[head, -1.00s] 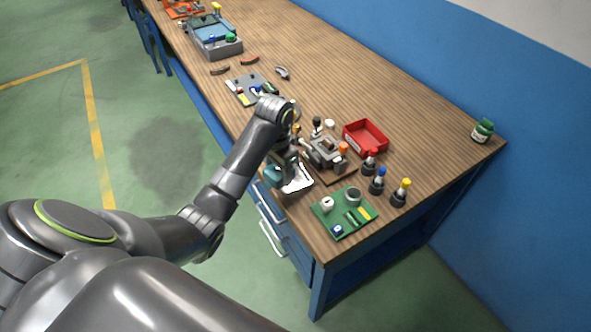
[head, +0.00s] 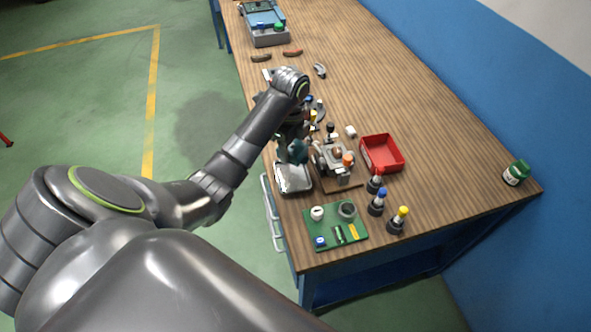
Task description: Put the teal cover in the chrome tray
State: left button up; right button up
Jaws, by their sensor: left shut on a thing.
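The teal cover (head: 298,152) is held in my left gripper (head: 294,143), which is shut on it. The fingertips are partly hidden by my own wrist. The chrome tray (head: 293,184) lies near the table's left edge, and the cover is over or just behind its far end in the picture. I cannot tell whether the cover touches the tray. My right gripper is not in view.
A grey fixture (head: 335,160) on a brown board stands right of the tray. Beyond it is a red bin (head: 381,153). A green board (head: 335,226) with small parts lies in front, with several dark bottles (head: 377,203) beside it. The table's right side is mostly clear.

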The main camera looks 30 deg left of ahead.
pick_arm(q)
jog(key=b, duration=0.5)
send_over(292, 177)
notch_tip(292, 177, down, 6)
jog(key=shift+s+a+r, duration=0.1)
jog(key=shift+r, duration=0.15)
jog(key=shift+f+b, duration=0.35)
jog(key=shift+b, duration=0.1)
jog(key=shift+f+b, duration=0.55)
notch_tip(292, 177, down, 2)
jog(key=shift+s, duration=0.1)
jog(key=shift+c, duration=0.4)
jog(key=shift+f, duration=0.25)
jog(key=shift+c, duration=1.2)
jog(key=shift+o, duration=0.2)
jog(key=shift+s+f, duration=0.1)
jog(key=shift+s, duration=0.05)
jog(key=o, duration=1)
jog(key=shift+f, duration=0.1)
jog(key=shift+o, duration=1.2)
jog(key=shift+w, duration=0.25)
